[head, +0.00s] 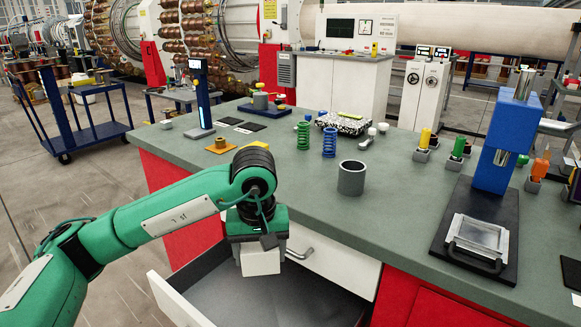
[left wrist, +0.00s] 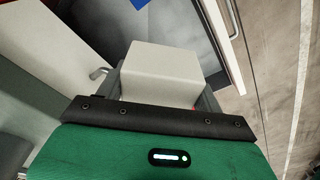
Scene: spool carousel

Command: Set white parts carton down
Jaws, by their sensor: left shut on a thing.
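The white parts carton (head: 260,260) is a plain white box. My left gripper (head: 262,243) is shut on it and holds it over the open drawer (head: 285,300) at the front of the bench. In the left wrist view the carton (left wrist: 165,70) sits between the fingers, with the drawer's dark floor (left wrist: 190,25) behind it. The gap between carton and drawer floor is hard to judge.
The green-topped bench (head: 400,170) carries a grey cup (head: 351,178), green (head: 303,135) and blue (head: 329,142) springs, and a blue press (head: 506,140) at the right. The drawer front (head: 178,300) stands pulled out at the left. Bare benchtop surrounds the cup.

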